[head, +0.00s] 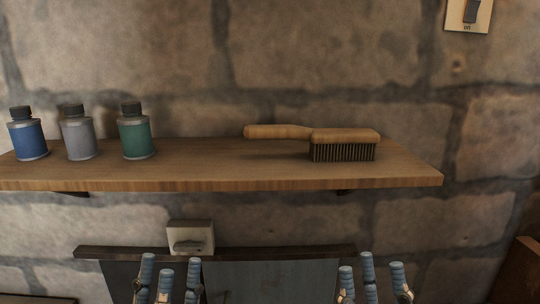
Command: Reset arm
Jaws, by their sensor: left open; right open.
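My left gripper (168,281) shows at the bottom edge, left of centre, with its blue-tipped fingers pointing up. The fingers stand apart and nothing shows between them. My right gripper (372,281) shows at the bottom edge, right of centre, in a similar upright pose. Its fingers are also apart, with nothing visible between them. Both grippers appear below the wooden shelf in the picture. The rest of both arms is out of the frame.
A wooden shelf (230,184) spans the stone wall, holding a brush (343,137), a blue bottle (27,137), a grey bottle (77,138) and a green bottle (135,136). Below are a switch box (190,237) and a dark panel (270,281). A wall switch (468,14) is top right.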

